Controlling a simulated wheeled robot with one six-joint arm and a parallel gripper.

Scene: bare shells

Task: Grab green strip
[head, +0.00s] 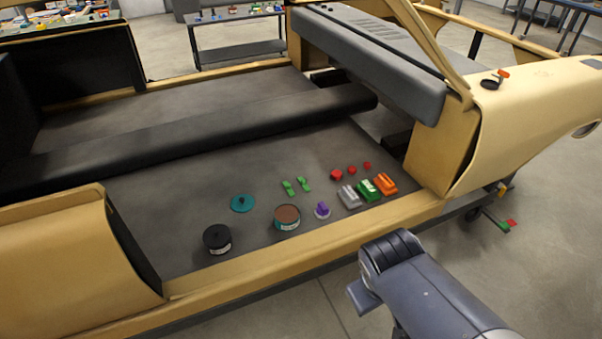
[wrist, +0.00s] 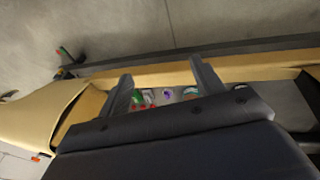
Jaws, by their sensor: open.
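Two small green strips (head: 288,187) (head: 304,184) lie side by side on the dark grey floor of the tan vehicle shell (head: 75,262). A larger green block (head: 369,190) lies to their right, between a grey block (head: 349,196) and an orange block (head: 386,184). My gripper (wrist: 163,74) shows in the wrist view with its two fingers wide apart and nothing between them. It is outside the shell's sill, apart from the strips. A green thing (wrist: 138,98) shows beside one finger; I cannot tell which green piece it is.
Red pieces (head: 336,174), a purple piece (head: 322,210), a brown-topped tin (head: 287,217), a teal disc (head: 242,203) and a black spool (head: 217,239) lie nearby. The raised tan sill (head: 300,250) stands between my arm and them. A black bar (head: 200,135) crosses behind.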

